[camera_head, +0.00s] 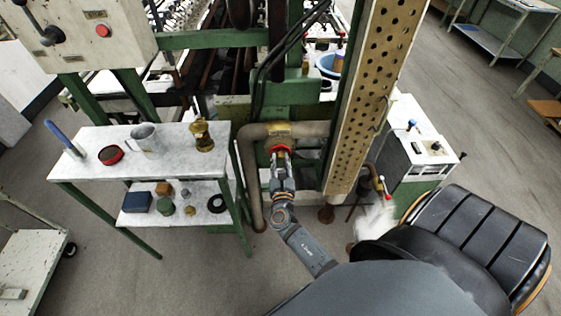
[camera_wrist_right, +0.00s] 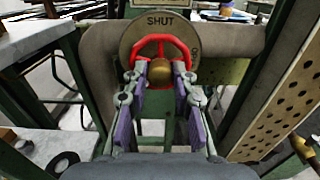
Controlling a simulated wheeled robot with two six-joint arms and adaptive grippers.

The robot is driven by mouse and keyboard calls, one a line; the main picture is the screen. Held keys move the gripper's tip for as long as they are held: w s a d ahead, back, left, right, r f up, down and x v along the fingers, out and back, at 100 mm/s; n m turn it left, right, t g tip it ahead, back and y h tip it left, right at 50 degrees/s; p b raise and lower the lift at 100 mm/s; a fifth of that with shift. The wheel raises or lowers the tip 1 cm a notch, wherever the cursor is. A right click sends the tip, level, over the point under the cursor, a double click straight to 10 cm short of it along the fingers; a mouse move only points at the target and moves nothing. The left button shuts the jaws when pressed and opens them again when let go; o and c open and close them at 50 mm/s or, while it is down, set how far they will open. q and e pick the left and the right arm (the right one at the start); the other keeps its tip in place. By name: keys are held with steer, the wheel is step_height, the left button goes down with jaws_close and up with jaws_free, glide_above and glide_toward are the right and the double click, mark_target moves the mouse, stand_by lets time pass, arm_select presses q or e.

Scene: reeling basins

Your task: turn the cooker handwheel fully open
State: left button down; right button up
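The red cooker handwheel (camera_wrist_right: 160,46) stands upright in the wrist view, with a brass hub (camera_wrist_right: 159,73) at its middle. Behind it is a round plate marked "SHUT"; the rest of its lettering is mostly hidden. In the head view the handwheel (camera_head: 280,149) shows as a small red arc on the pipe's brass valve (camera_head: 278,130). My right gripper (camera_wrist_right: 163,82) is at the wheel, its two purple-padded fingers apart on either side of the hub. The fingertips overlap the lower wheel; I cannot tell whether they touch it. My left gripper is not in view.
A grey pipe (camera_head: 251,175) bends down left of the valve. A perforated post (camera_head: 372,90) stands close on the right. A white two-tier table (camera_head: 100,165) with a jug and small parts is to the left.

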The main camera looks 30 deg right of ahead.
jaws_close()
steer(key=shift+r+n+p, duration=0.2)
steer(key=shift+n+p, duration=0.1)
steer(key=shift+p, duration=0.15)
steer(key=n+p, duration=0.5)
steer(key=n, duration=0.4)
steer(key=shift+r+n+p, duration=0.1)
steer(key=shift+n+p, duration=0.4)
steer(key=shift+n, duration=0.6)
steer(key=n+p, duration=0.2)
steer(key=n, duration=0.4)
steer(key=shift+n+p, duration=0.3)
steer(key=shift+p, duration=0.05)
steer(key=n+p, duration=0.1)
steer(key=n, duration=0.3)
steer(key=shift+n+p, duration=0.3)
steer(key=shift+n, duration=0.1)
steer(key=shift+f+n, duration=0.3)
steer(key=shift+n, duration=0.7)
steer(key=shift+o, duration=2.4)
jaws_free()
